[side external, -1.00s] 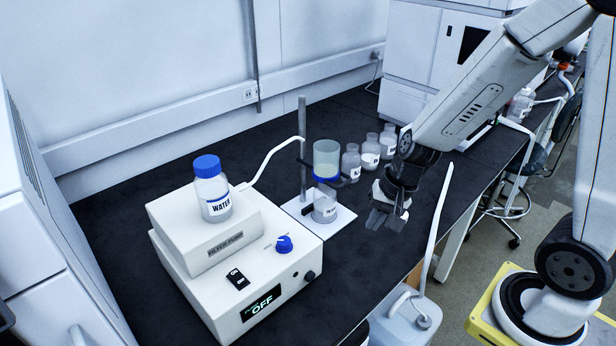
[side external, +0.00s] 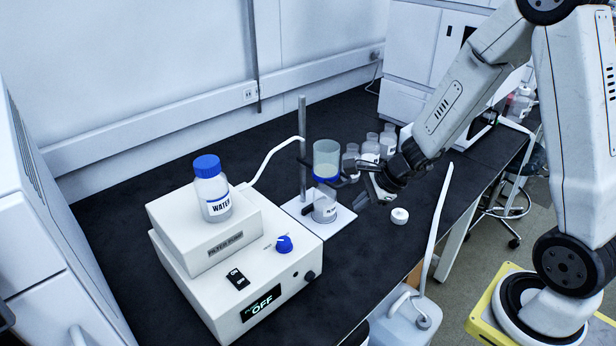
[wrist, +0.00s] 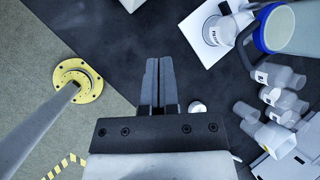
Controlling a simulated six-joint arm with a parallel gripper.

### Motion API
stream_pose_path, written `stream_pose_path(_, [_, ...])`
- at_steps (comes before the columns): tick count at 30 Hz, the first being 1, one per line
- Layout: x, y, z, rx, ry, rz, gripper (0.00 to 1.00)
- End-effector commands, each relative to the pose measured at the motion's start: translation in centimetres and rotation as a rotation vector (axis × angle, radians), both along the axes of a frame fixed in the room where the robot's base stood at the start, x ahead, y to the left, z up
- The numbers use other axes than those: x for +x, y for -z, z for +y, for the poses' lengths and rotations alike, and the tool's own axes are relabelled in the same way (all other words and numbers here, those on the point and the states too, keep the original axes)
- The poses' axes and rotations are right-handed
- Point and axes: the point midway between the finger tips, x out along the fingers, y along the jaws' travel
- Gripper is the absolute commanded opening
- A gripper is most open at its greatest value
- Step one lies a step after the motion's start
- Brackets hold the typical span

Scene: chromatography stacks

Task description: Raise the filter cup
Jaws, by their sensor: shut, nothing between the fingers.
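The filter cup (side external: 327,157) is a clear cylinder with a pale fill and a blue ring at its base. It sits in a dark clamp on the metal stand rod (side external: 302,135), above a small labelled bottle (side external: 324,209) on the white stand base. In the wrist view, the filter cup (wrist: 285,28) is at the upper right, cut off by the edge. My gripper (side external: 366,190) is just right of the cup and a little lower, tilted. Its fingers (wrist: 158,80) are together and empty.
A white cap (side external: 399,216) lies on the black bench below my gripper. Several labelled bottles (side external: 370,148) stand behind it. The filter pump (side external: 235,255), its display reading OFF, carries a blue-capped water bottle (side external: 213,190). A white tube (side external: 440,220) rises at the bench's front edge.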

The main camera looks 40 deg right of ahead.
Motion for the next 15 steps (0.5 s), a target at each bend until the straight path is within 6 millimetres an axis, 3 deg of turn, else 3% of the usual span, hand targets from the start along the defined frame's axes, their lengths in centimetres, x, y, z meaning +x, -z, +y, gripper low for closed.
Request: stream_pose_path(15, [2.7, 1.9, -5.6, 0.232, 0.59, -0.004, 0.0])
